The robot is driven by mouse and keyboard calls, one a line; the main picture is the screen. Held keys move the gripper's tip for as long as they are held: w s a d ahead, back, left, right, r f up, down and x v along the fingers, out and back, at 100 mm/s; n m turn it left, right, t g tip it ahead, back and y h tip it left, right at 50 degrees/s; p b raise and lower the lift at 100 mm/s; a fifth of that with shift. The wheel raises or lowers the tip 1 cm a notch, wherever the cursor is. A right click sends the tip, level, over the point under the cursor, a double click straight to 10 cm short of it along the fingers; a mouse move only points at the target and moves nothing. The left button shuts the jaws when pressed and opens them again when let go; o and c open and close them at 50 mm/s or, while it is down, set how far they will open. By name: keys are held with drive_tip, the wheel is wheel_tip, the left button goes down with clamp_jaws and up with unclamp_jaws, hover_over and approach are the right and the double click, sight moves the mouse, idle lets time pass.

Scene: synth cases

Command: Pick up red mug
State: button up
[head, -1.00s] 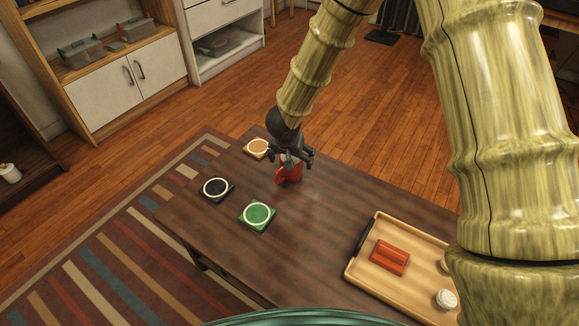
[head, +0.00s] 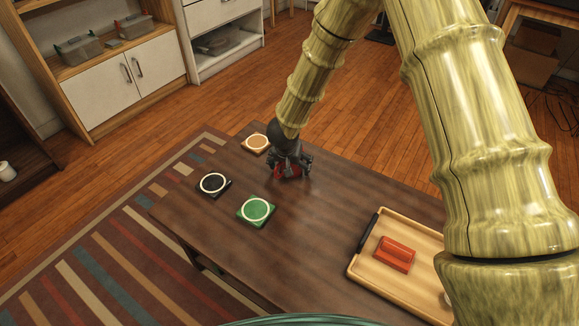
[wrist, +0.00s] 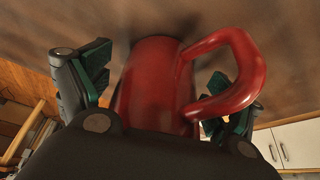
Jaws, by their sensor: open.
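The red mug (head: 288,171) stands on the dark wooden table (head: 290,240) in the head view, mostly hidden behind my gripper (head: 291,168). In the wrist view the mug (wrist: 150,85) lies between the two fingers of my gripper (wrist: 160,92), with its handle (wrist: 247,75) toward the right finger. The fingers are open, one on each side of the mug. The handle overlaps the right finger in the picture; I cannot tell if they touch.
A green coaster (head: 256,211), a black coaster (head: 213,184) and a tan coaster (head: 256,143) lie left of the mug. A wooden tray (head: 366,276) with a red-orange block (head: 394,254) is at the right. The table's middle is clear.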

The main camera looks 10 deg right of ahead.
drive_tip(key=shift+r, duration=0.1)
drive_tip(key=c, duration=1.2)
